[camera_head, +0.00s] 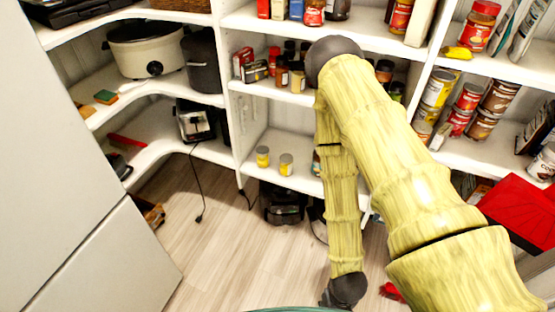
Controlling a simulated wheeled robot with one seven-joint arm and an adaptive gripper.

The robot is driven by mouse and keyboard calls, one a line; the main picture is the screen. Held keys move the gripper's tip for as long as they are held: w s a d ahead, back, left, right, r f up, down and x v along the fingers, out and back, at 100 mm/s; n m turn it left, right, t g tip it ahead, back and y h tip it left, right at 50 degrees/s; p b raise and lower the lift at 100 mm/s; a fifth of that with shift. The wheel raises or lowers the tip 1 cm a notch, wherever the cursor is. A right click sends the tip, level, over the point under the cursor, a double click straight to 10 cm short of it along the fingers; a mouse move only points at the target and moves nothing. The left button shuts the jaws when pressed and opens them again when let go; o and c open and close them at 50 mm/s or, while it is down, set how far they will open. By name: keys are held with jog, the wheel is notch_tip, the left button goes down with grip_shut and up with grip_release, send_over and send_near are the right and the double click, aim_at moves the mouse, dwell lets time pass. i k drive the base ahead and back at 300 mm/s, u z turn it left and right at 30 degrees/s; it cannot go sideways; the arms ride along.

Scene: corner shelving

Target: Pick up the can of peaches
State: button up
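I cannot tell which can holds peaches, as the labels are too small to read. Several cans stand on the right shelves, among them a yellow-labelled can (438,88) and a red-labelled can (469,97). Two small yellow-labelled cans stand on a low middle shelf, a left one (263,157) and a right one (286,164). My yellow arm rises from the lower right, bends at a dark elbow and hangs down to a dark wrist joint at the bottom edge. My gripper's fingers do not show there. The arm hides part of the middle shelves.
White corner shelves (282,108) hold jars, boxes and a slow cooker (146,48). A black appliance (281,203) stands on the floor below the middle shelves. A red box (520,208) is at the right. A pale panel fills the left. The wooden floor (235,245) is mostly clear.

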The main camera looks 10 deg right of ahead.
aim_at(286, 160)
jog(key=k, duration=0.4)
jog(key=u, duration=0.95)
jog(key=i, duration=1.55)
jog(key=z, duration=1.6)
